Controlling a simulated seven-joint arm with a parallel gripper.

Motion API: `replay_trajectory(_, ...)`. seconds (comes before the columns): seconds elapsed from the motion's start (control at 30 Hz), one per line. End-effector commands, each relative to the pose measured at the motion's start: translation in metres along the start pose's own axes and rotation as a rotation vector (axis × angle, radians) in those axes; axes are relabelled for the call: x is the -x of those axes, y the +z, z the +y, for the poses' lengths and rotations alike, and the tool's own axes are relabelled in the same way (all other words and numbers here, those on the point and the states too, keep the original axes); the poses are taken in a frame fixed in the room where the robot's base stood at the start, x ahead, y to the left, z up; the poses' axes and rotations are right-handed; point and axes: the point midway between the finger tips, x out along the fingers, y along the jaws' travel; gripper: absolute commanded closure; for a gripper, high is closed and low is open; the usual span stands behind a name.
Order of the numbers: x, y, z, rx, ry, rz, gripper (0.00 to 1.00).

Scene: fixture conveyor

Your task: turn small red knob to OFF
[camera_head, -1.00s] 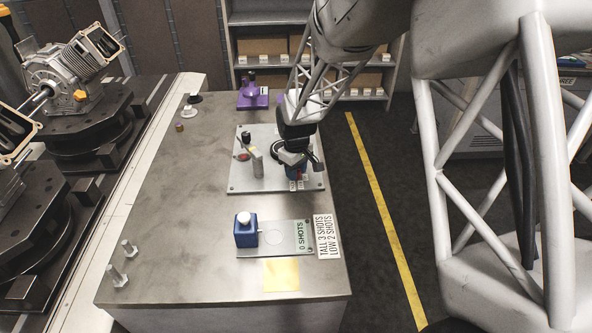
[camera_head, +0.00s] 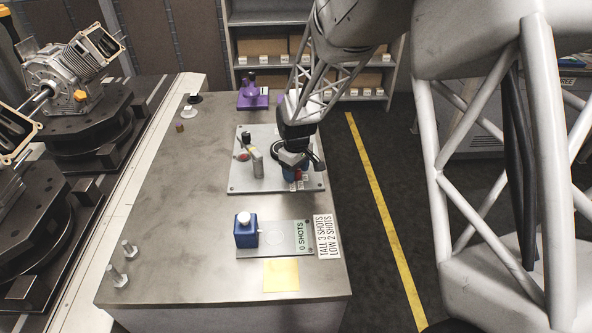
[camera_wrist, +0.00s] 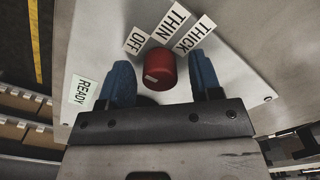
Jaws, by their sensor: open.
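The small red knob (camera_wrist: 160,68) shows in the wrist view, with a small white mark on its lower left side. The labels OFF (camera_wrist: 137,41), THIN (camera_wrist: 172,19) and THICK (camera_wrist: 195,34) fan out beyond it on a light plate. My gripper (camera_wrist: 163,74) is open, with one blue finger on each side of the knob and gaps visible between them. In the head view my gripper (camera_head: 296,172) is low over the right part of the metal plate (camera_head: 240,184) and partly hides the knob there.
A READY label (camera_wrist: 81,90) lies left of the fingers in the wrist view. In the head view, an upright metal post (camera_head: 257,162) stands left of my gripper. A blue block (camera_head: 246,236) sits nearer the camera. The table's left side is mostly clear.

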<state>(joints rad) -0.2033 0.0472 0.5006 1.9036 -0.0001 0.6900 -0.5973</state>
Motion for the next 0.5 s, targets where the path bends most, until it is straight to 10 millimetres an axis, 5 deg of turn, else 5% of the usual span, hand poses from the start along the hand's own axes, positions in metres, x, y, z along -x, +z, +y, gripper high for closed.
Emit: replay_trajectory(0.5,0.042,-0.001,0.000,0.000,0.002,0.003,0.42)
